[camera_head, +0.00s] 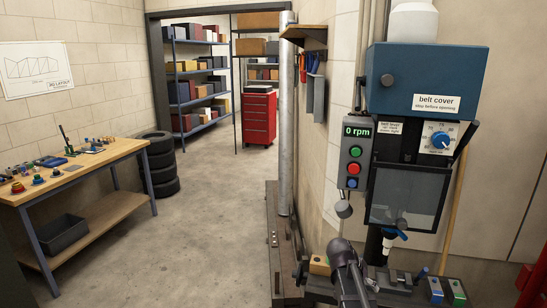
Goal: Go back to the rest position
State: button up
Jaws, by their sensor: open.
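A dark grey jointed form (345,262) rises from the bottom edge, right of centre, in the head view. It looks like part of my arm, but I cannot be sure. I cannot make out my gripper or its fingertips. The form stands in front of the drill press bench, and it hides part of what lies there.
A drill press with a blue belt cover (425,78) stands at right; its display (357,132) reads 0 rpm. A wooden workbench (88,165) with small parts is at left. Stacked tires (160,163) and a red tool cabinet (259,117) stand farther back. The middle floor is clear.

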jog(key=s+a+f+n+y, duration=0.3)
jog(key=s+a+n+y, duration=0.3)
jog(key=s+a+n, duration=0.3)
jog(key=s+a, duration=0.3)
jog(key=s, duration=0.1)
jog(key=shift+s+a+g+y, duration=0.2)
jog(key=shift+s+g+y, duration=0.2)
dwell(1.1)
